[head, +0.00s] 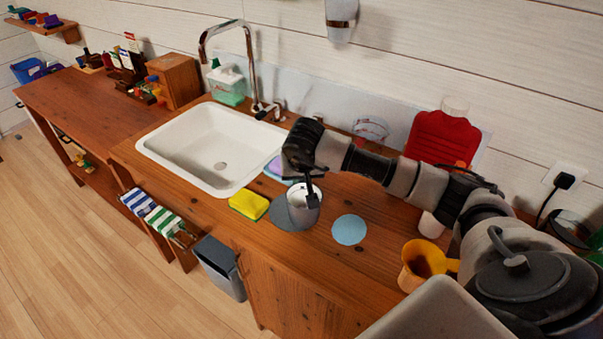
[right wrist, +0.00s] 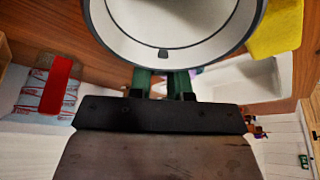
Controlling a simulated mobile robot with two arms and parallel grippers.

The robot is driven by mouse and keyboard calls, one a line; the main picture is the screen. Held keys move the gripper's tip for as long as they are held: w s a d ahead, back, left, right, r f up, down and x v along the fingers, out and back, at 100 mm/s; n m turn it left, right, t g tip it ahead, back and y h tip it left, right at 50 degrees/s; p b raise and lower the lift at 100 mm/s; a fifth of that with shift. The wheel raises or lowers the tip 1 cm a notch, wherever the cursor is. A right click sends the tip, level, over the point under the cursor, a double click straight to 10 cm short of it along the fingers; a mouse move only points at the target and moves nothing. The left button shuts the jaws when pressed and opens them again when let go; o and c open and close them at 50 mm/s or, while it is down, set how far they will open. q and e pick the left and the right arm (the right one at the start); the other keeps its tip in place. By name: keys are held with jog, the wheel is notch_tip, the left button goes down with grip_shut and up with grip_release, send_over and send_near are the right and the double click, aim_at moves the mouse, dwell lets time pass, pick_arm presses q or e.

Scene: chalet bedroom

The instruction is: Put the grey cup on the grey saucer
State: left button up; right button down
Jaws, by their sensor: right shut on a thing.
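The grey cup (head: 304,212), pale inside, is upright in my right gripper (head: 310,190), which is shut on its rim side. In the right wrist view the cup (right wrist: 170,45) fills the top, its dark rim and white inside showing, with the gripper fingers (right wrist: 163,85) at its near edge. The grey saucer (head: 282,217) lies on the wooden counter, partly hidden behind the cup. The cup overlaps its right part; I cannot tell whether it touches the saucer or hangs just above. My left gripper is not in view.
A yellow sponge (head: 249,205) lies left of the saucer, before the white sink (head: 205,150). A light blue disc (head: 349,230) lies to the right. A yellow-orange mug (head: 420,262) stands farther right. The counter's front edge is close to the saucer.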

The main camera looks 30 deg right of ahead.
jog(key=shift+f, duration=0.2)
jog(key=c, duration=1.1)
grip_release()
jog(key=shift+o, duration=0.2)
jog(key=shift+r, duration=0.1)
jog(key=shift+r, duration=0.15)
jog(key=b+v, duration=0.1)
jog(key=v, duration=1.1)
jog(key=shift+s+a, duration=0.1)
jog(key=shift+a, duration=0.05)
